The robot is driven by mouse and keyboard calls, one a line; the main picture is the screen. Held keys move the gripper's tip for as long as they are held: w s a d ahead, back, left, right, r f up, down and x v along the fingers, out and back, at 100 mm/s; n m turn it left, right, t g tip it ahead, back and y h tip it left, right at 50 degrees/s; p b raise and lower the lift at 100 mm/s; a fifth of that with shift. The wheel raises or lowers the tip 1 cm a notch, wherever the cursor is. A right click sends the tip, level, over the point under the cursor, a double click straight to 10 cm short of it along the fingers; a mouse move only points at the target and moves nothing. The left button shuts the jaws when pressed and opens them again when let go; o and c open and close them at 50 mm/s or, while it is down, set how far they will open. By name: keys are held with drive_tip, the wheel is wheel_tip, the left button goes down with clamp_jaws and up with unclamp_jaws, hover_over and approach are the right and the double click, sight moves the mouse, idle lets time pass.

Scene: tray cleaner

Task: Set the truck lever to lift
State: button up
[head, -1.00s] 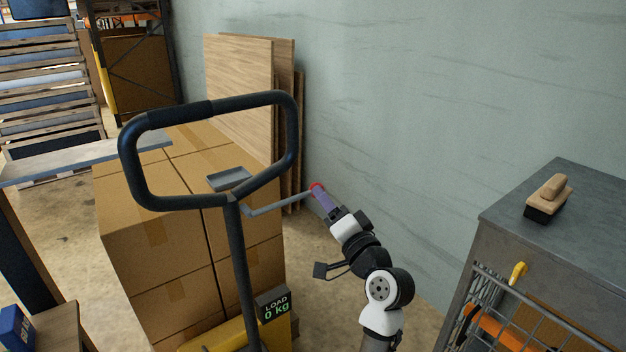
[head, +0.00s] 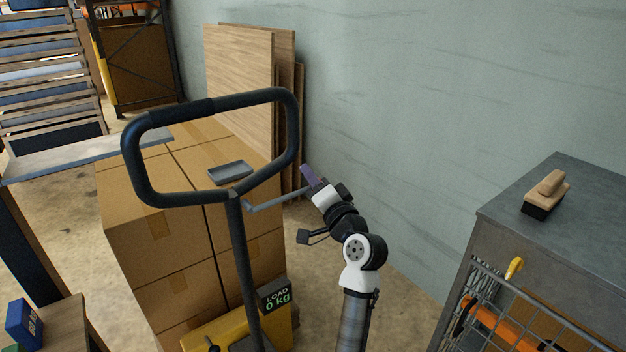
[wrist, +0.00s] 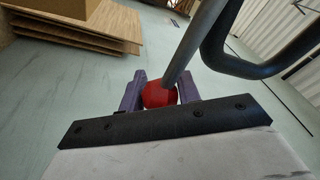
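The truck's lever (head: 275,202) is a thin grey rod slanting up to the right from the top of the dark column, just under the loop handle (head: 146,188). Its red knob (wrist: 158,94) shows in the wrist view between my purple fingers, at the end of the dark rod. The fingers flank the knob on both sides with no clear gap, so my gripper (head: 308,174) looks shut on it. In the head view the fingers hide the knob. The display (head: 276,297) on the yellow truck reads LOAD 0 kg.
Stacked cardboard boxes (head: 150,200) stand behind the handle, with wooden panels (head: 238,70) against the wall (head: 420,90). A grey cabinet (head: 580,215) with a brush (head: 546,195) and a wire basket (head: 530,320) is at right. Floor between truck and cabinet looks clear.

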clamp_jaws()
wheel_tip(320, 180, down, 8)
drive_tip(key=s+a+m+h+p, duration=0.1)
drive_tip(key=m+h+p, duration=0.1)
drive_tip(key=m+p, duration=0.2)
drive_tip(key=shift+a+f+m, duration=0.15)
drive_tip(key=shift+a+m, duration=0.15)
drive_tip(key=shift+m, duration=1.3)
drive_tip(key=shift+s, duration=0.1)
drive_tip(key=o, duration=0.7)
unclamp_jaws()
drive_tip(key=shift+c, duration=0.2)
